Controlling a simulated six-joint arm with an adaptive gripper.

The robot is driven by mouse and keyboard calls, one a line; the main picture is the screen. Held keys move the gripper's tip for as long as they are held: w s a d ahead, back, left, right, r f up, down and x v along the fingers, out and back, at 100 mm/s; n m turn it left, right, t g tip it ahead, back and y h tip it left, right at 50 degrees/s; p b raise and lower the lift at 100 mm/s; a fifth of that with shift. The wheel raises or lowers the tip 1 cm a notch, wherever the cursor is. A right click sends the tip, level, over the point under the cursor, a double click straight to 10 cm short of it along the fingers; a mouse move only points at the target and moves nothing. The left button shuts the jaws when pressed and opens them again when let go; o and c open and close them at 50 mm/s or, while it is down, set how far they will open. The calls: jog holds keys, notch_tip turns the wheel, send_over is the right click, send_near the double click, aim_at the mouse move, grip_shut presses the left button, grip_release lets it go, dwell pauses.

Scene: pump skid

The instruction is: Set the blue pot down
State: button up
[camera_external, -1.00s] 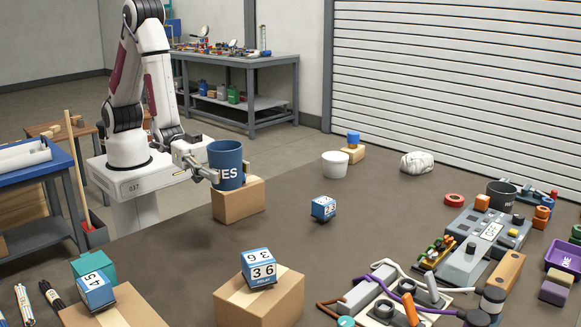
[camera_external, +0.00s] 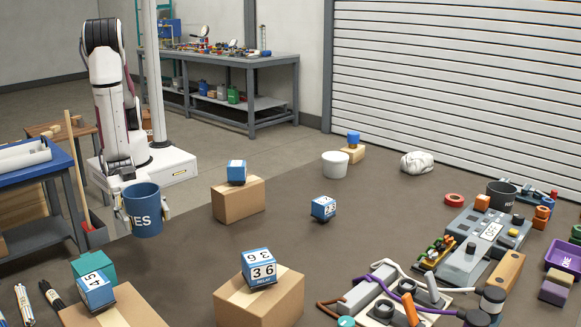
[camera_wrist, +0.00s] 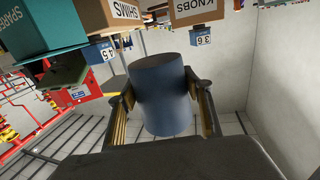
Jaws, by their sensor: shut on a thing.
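The blue pot (camera_external: 144,220), with white lettering on its side, is upright in the external view, in front of my arm's base. My gripper (camera_external: 143,206) is shut on it, with one finger on each side. In the wrist view the pot (camera_wrist: 162,95) sits between the two fingers (camera_wrist: 163,108). Its lower edge overlaps the left edge of the brown tabletop (camera_external: 200,262); whether it touches the surface I cannot tell.
A cardboard box (camera_external: 238,200) with a blue-white cube (camera_external: 236,172) on top stands right of the pot. A teal box (camera_external: 95,268) and another cube (camera_external: 96,291) are at the front left. Bare tabletop lies between them. A white bucket (camera_external: 335,164) stands further back.

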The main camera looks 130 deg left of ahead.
jog(key=s+d+f+n+y, duration=0.1)
jog(key=s+d+f+y, duration=0.1)
jog(key=s+d+f, duration=0.15)
jog(key=r+n+g+y, duration=0.1)
jog(key=n+y, duration=0.5)
jog(key=y, duration=0.3)
send_over(155, 250)
jog(key=shift+f, duration=0.1)
jog(key=shift+f, duration=2.8)
jog(key=shift+f, duration=1.9)
jog(key=shift+f, duration=0.15)
